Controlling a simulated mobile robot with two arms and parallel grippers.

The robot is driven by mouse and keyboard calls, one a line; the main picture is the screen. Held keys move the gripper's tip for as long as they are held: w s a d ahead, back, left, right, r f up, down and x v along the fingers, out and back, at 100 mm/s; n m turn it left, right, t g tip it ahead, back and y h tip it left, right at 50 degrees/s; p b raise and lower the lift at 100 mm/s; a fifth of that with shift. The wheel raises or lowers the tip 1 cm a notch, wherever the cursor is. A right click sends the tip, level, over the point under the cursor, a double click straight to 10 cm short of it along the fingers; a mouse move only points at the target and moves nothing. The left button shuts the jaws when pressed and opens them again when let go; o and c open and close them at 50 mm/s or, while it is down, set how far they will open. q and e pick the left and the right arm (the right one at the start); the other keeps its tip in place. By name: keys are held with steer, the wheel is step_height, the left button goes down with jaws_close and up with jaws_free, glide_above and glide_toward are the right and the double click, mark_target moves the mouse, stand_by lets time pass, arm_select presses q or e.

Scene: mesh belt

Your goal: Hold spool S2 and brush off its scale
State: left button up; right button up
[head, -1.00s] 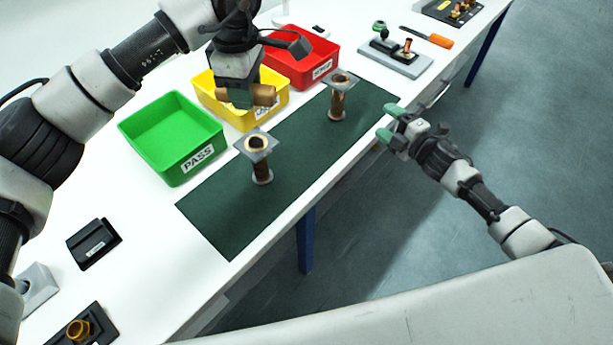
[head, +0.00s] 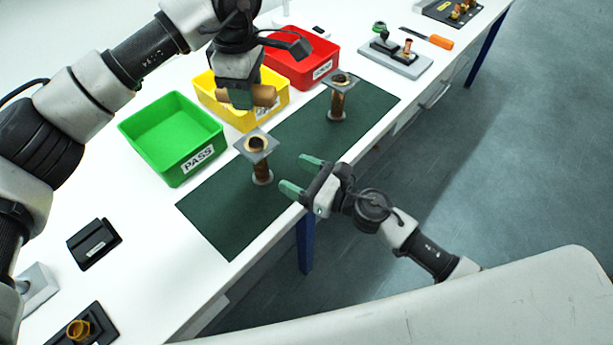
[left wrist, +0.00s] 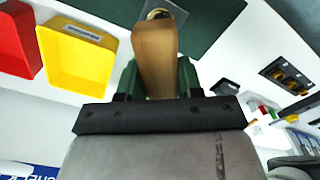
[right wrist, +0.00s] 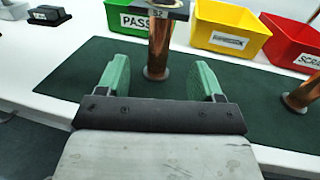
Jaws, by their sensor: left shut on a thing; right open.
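Spool S2 (head: 261,165), copper-wound with a square grey top flange, stands upright on the green mat (head: 225,220); it also shows in the right wrist view (right wrist: 158,48), with an S2 label near its top. My right gripper (head: 301,174) is open and level over the mat's front edge, its green fingers (right wrist: 158,82) pointing at the spool, which is ahead of the gap and apart from them. My left gripper (head: 240,95) is shut on a brown wooden piece, seemingly the brush (left wrist: 155,55), above the yellow bin. Its bristles and the scale are not clear.
A second spool (head: 338,102) stands farther back on the mat. Green PASS (head: 172,140), yellow (head: 215,100) and red (head: 318,65) bins line the mat's far side. A grey fixture (head: 395,58) and an orange-handled tool (head: 438,41) lie at the back right.

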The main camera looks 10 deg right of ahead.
mark_target(265, 159)
steer(key=x, duration=1)
steer(key=shift+w+a, duration=0.1)
steer(key=shift+c, duration=0.4)
jaws_close()
jaws_free()
steer(key=shift+c, duration=0.2)
steer(key=c, duration=1)
steer(key=shift+o, duration=0.2)
